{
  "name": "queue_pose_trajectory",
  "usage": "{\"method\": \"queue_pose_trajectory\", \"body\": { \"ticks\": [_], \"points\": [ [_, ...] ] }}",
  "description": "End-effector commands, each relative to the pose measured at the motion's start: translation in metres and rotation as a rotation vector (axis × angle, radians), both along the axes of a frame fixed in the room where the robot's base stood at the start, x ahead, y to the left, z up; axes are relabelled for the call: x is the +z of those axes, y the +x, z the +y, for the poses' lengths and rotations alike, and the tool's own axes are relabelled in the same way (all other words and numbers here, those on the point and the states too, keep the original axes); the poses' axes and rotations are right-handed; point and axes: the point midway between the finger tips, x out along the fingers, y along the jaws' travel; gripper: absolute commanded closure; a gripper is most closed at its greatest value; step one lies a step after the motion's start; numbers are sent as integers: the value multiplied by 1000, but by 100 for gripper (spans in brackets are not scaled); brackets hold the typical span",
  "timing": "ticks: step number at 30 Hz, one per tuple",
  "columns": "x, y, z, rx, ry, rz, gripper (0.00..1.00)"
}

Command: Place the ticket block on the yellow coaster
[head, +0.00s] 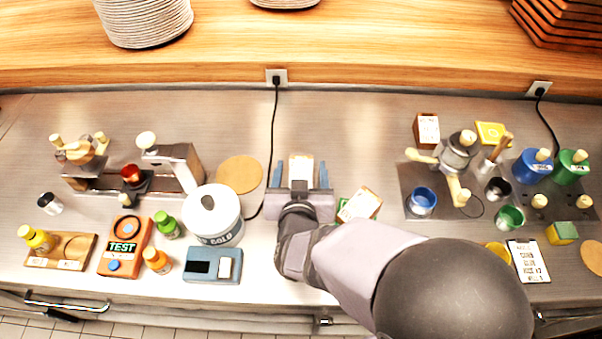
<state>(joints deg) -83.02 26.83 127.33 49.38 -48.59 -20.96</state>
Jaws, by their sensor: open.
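My gripper (300,175) is open, its blue fingers pointing away from me over the middle of the counter. A small block with a white top and tan edge (301,168) shows between the fingers; I cannot tell whether they touch it. Two other paper-topped blocks are in view: one with a green edge (360,204) just right of my gripper, and a brown one (427,130) at the back right. I cannot tell which is the ticket block. A yellow round piece (496,249), partly hidden behind my arm, may be the yellow coaster. A flat yellow square (492,133) lies at the back right.
A white canister (213,215) and a blue-grey scale (212,265) stand left of my gripper. A cork disc (240,174) lies behind the canister. A grey tray with cups and a grinder-like device (457,155) is on the right. The counter behind my gripper is clear, apart from a black cable (273,130).

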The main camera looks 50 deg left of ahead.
Motion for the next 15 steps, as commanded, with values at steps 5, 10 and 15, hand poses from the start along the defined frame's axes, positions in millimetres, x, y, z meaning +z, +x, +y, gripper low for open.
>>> {"method": "queue_pose_trajectory", "body": {
  "ticks": [5,10,15],
  "points": [
    [-1,2,2,0,0,0,36],
    [-1,2,2,0,0,0,50],
    [-1,1,1,0,0,0,83]
  ]
}}
